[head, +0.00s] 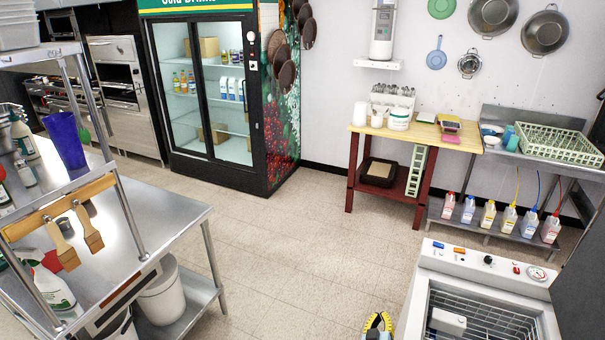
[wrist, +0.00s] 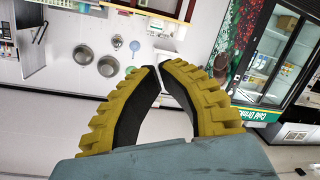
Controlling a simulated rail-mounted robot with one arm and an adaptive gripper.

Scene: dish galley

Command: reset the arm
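My gripper (head: 379,321) shows at the bottom edge of the head view, low over the floor area left of the white-topped machine. Its yellow ribbed fingers with black inner pads fill the middle of the wrist view (wrist: 159,68). The fingertips come together with almost no gap, and the arch between the fingers holds nothing. Most of my arm is out of sight.
The white machine with a wire basket (head: 483,309) stands close on the right. A steel table (head: 165,222) stands at left. The drinks fridge (head: 207,95) and wooden table (head: 405,134) stand behind. The floor (head: 290,235) between is clear. The wrist view is upside down.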

